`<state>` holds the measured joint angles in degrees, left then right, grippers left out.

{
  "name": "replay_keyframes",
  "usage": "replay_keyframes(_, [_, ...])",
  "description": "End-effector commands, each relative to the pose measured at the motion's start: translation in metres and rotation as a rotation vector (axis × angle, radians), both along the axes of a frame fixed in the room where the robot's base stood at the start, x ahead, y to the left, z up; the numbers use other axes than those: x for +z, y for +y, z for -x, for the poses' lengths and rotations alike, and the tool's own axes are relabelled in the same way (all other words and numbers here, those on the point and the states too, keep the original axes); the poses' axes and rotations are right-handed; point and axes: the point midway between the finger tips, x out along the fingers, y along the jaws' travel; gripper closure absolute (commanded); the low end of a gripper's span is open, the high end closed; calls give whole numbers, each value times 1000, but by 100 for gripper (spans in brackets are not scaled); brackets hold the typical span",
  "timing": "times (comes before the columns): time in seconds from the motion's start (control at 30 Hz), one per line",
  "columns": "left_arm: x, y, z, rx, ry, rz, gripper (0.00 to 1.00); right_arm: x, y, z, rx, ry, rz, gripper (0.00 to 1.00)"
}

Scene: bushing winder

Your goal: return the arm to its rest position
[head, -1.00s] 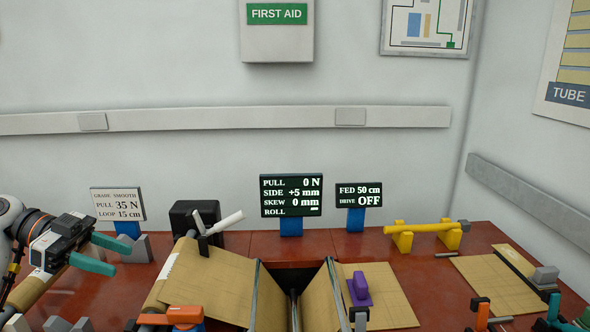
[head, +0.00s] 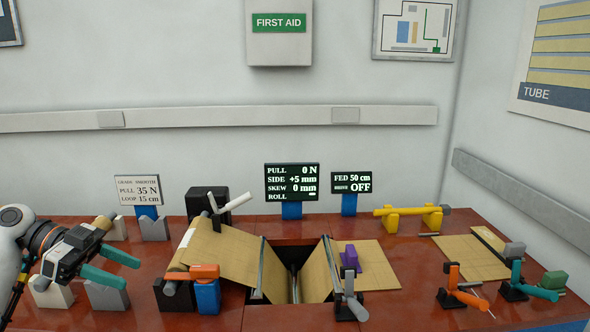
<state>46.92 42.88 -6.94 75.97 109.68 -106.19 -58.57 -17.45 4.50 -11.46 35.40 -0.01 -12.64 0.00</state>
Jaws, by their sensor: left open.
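My left gripper (head: 131,275) comes in from the left edge, with two teal fingers spread apart and nothing between them. It appears over the left part of the red bench (head: 75,312), near grey V-blocks (head: 107,295); its height above the bench is hard to tell. A tan roll (head: 101,224) shows just behind the gripper body, which hides part of it. My right gripper is not in view.
A brown web (head: 222,252) runs from a roller into the central slot. An orange-handled clamp (head: 205,272) stands right of my left gripper. Dark displays (head: 292,183) and a yellow tool (head: 410,211) are at the back. Clamps (head: 460,288) stand front right.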

Motion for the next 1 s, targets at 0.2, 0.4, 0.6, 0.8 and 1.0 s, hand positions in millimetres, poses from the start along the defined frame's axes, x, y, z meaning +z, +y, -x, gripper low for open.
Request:
replay_keyframes(0.2, [-43,-19,3,29,79,-77,55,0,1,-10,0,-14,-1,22])
replay_keyframes(0.4, [-104,-43,14,81,181,-194,55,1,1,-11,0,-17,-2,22])
replay_keyframes(0.6, [-197,-81,49,192,314,-371,55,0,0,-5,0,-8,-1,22])
replay_keyframes(0.8, [-298,-125,131,471,437,-581,55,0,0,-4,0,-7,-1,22])
replay_keyframes(1.0, [-324,-134,192,762,479,-663,55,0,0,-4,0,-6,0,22])
